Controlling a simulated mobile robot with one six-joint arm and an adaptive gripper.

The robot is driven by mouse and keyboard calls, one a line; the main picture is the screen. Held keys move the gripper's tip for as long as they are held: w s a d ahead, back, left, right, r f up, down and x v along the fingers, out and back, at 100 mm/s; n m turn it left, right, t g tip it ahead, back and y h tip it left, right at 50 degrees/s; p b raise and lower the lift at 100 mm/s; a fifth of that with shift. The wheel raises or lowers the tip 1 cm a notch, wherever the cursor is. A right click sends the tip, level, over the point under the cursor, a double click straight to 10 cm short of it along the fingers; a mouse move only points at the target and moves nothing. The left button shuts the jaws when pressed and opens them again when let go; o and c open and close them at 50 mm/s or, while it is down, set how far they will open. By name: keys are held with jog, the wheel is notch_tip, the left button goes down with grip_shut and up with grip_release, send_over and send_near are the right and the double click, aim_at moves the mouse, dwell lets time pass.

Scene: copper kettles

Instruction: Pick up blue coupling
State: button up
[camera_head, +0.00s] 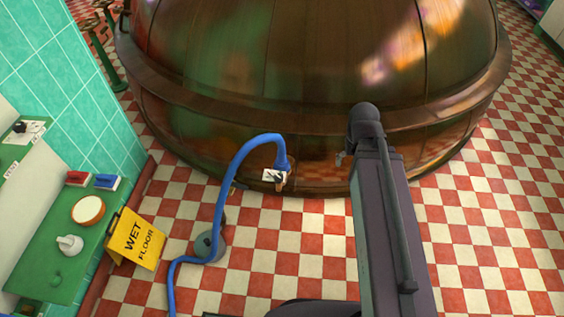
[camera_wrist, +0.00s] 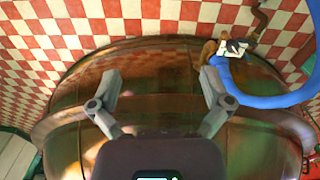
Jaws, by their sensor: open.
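A blue hose (camera_head: 231,180) arches up from the floor and bends down at its upper end. The blue coupling (camera_head: 282,163) seems to be this end, beside a white tag at the copper kettle's lower edge. In the wrist view the hose (camera_wrist: 265,98) is at the right, and its blue end (camera_wrist: 217,62) is by the tag, partly behind a finger. My gripper (camera_wrist: 160,80) is open and empty, its fingers spread in front of the kettle. The coupling end is to the right of the gap between them. In the head view my gripper is mostly hidden behind my arm.
The large copper kettle (camera_head: 300,60) fills the back. A yellow wet floor sign (camera_head: 136,240) stands at the left beside a green counter (camera_head: 40,262). On it are a red block (camera_head: 77,178) and a blue block (camera_head: 107,182). Checkered floor is free at the right.

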jog(key=w+a+f+n+t+h+b, duration=0.1)
jog(key=w+a+f+n+h+b, duration=0.15)
jog(key=f+b, duration=0.35)
jog(key=w+a+f+n+h+b, duration=0.1)
jog(key=w+f+n+h+b, duration=0.1)
jog(key=w+f+n+b, duration=0.25)
jog(key=n+t+h+b, duration=0.7)
jog(key=n+t+b, duration=0.9)
jog(key=b, duration=2)
send_near(282, 159)
jog(key=a+r+n+g, duration=0.3)
jog(key=a+n+g, duration=0.1)
jog(key=shift+w+d+r, duration=0.1)
jog(key=shift+w+d, duration=0.1)
jog(key=x, duration=0.8)
jog(key=shift+w+d, duration=0.2)
